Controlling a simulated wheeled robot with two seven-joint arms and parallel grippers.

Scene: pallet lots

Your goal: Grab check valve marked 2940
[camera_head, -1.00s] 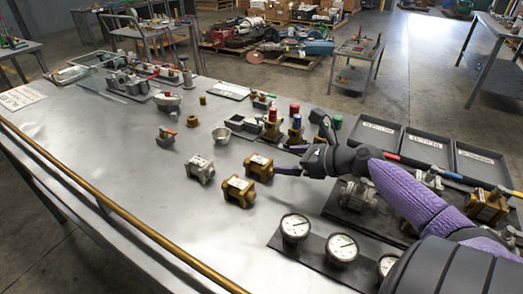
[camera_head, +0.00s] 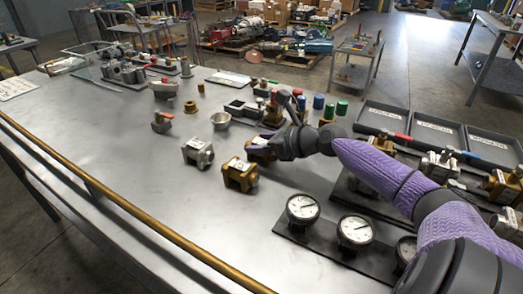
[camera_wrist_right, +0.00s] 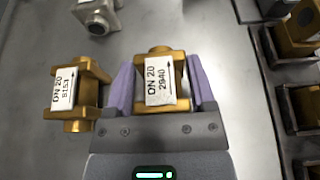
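The brass check valve marked DN 20 2940 (camera_wrist_right: 160,82) is between the two purple fingers of my right gripper (camera_wrist_right: 162,85), label up, in the right wrist view. The fingers lie close along both its sides; I cannot tell whether they press on it. In the head view my right gripper (camera_head: 272,146) is at this valve (camera_head: 257,152), partly covering it, low over the table. A second brass valve marked 8153 (camera_wrist_right: 76,95) stands just left of the fingers; the head view shows it too (camera_head: 240,176). My left gripper is not in view.
A grey metal valve (camera_head: 198,153) stands left of the brass ones on the table (camera_head: 130,170). Pressure gauges (camera_head: 302,208) are at the front right. Red, blue and green capped parts (camera_head: 318,102) and black labelled trays (camera_head: 384,118) are behind. The table's left front is clear.

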